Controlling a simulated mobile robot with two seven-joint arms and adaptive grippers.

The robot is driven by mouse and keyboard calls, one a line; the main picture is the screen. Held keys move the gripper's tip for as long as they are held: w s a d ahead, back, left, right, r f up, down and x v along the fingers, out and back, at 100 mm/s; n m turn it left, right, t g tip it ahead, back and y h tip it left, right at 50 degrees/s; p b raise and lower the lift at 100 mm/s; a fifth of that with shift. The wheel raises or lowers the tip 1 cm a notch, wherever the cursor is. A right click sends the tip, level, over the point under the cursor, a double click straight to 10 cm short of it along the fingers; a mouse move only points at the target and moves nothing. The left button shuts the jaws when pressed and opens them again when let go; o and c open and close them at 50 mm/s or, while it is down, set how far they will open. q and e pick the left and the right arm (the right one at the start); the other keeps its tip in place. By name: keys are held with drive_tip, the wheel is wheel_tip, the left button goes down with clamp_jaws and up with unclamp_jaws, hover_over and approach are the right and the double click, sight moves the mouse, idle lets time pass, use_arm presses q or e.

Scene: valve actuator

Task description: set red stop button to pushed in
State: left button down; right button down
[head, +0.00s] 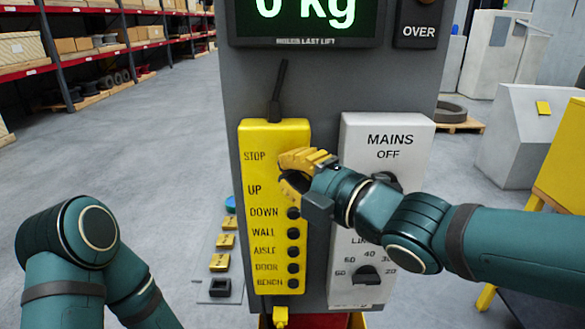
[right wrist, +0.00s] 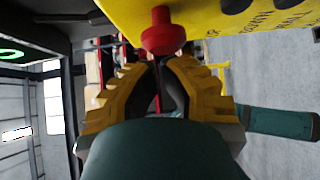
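The yellow control box (head: 262,225) hangs on the front of a grey panel, with STOP lettered at its top and a column of dark buttons below. In the head view my right gripper (head: 290,165) covers the spot beside STOP and hides the stop button. In the right wrist view the red stop button (right wrist: 162,35) stands out from the yellow box face on a stem.
A white MAINS switch box (head: 385,140) with knobs is just right of the yellow box, behind my right forearm. A weight display (head: 306,20) is above. Yellow-tagged items (head: 224,242) are at lower left of the panel. Open floor lies left.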

drive_tip(key=shift+w, duration=0.2)
use_arm(q)
drive_tip(key=shift+s+f+b, duration=0.25)
drive_tip(key=shift+f+b, duration=0.15)
drive_tip(key=shift+b, duration=0.05)
use_arm(e)
drive_tip(key=shift+w, duration=0.75)
